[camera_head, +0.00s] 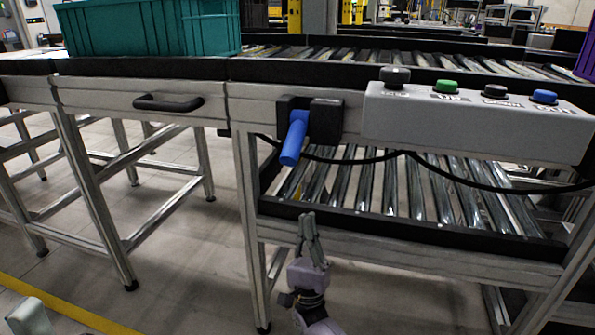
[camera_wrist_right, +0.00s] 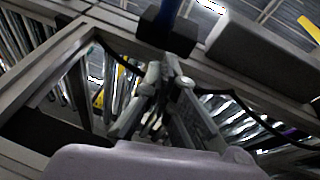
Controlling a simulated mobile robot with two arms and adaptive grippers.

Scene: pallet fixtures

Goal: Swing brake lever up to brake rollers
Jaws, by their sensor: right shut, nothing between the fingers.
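The blue brake lever (camera_head: 294,138) hangs down from its black mount (camera_head: 325,119) on the front rail of the upper roller conveyor, its free end tilted a little to the left. My right gripper (camera_head: 307,219) is shut and empty, in front of the lower roller frame and below the lever, apart from it. In the right wrist view the gripper fingers (camera_wrist_right: 160,75) point up toward the black mount (camera_wrist_right: 167,33), with part of the blue lever (camera_wrist_right: 169,10) at the top edge. The upper rollers (camera_head: 400,60) show behind the rail.
A grey control box (camera_head: 475,122) with several knobs and buttons sits right of the lever. A black cable (camera_head: 440,174) droops below it over the lower rollers (camera_head: 385,185). A black handle (camera_head: 168,103) and a teal crate (camera_head: 150,28) are at the left. Open floor lies in front.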

